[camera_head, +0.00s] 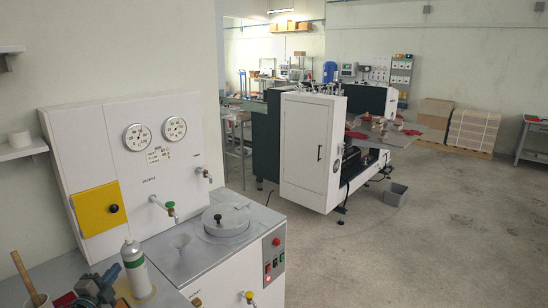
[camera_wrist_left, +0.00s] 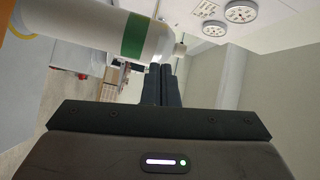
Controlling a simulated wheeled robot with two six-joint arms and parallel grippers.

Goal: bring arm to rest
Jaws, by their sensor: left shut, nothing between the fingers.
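My left gripper (camera_head: 100,284) is at the bottom left of the head view, dark and low over the grey worktop. Its two dark fingers (camera_wrist_left: 162,84) are together in the left wrist view, with nothing between them. A white bottle with a green band (camera_head: 136,268) stands upright just right of the gripper on the worktop. The bottle also fills the upper left of the wrist view (camera_wrist_left: 105,32), close beside the fingers; I cannot tell whether they touch. My right gripper is not in view.
A white machine with two gauges (camera_head: 155,134), a yellow door (camera_head: 97,208) and a round-lidded tank (camera_head: 226,220) stands behind. A wooden-handled tool (camera_head: 24,275) is left of the gripper. A larger white machine (camera_head: 308,150) stands further back.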

